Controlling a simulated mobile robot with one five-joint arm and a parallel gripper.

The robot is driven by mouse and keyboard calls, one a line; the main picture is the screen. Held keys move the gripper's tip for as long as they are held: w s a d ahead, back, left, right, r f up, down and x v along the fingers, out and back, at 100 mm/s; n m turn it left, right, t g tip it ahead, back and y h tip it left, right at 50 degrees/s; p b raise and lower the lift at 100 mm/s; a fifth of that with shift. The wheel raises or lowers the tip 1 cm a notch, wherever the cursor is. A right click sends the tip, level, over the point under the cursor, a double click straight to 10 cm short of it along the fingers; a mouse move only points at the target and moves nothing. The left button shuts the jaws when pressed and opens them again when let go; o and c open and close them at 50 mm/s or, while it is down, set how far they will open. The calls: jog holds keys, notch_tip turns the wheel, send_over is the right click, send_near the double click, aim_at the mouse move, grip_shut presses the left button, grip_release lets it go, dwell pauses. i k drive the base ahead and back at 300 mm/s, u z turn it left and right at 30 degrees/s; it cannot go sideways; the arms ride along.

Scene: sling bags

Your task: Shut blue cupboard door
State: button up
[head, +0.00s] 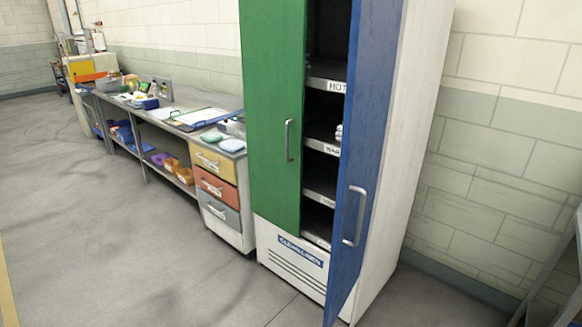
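The blue cupboard door (361,140) hangs open on the right side of a tall white cupboard (406,150). It swings out toward me, and a metal handle (354,216) stands upright on its face. Through the gap I see dark shelves (322,142) with labels on their front edges. The green door (272,110) on the left covers its half of the cupboard and has its own metal handle (289,140). My gripper is not in view.
A drawer unit (243,200) with yellow, red and grey drawers stands left of the cupboard. A long workbench (170,140) with several items runs along the wall. The grey floor (110,240) in front is clear. A dark metal frame (555,275) shows at the lower right.

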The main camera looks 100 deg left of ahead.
aim_at(376, 24)
jog(key=u, duration=0.1)
jog(key=k, duration=0.15)
jog(key=u, duration=2.4)
jog(key=i, duration=1)
jog(key=u, duration=0.2)
jog(key=k, duration=0.6)
jog(key=u, duration=2.15)
jog(key=k, duration=0.75)
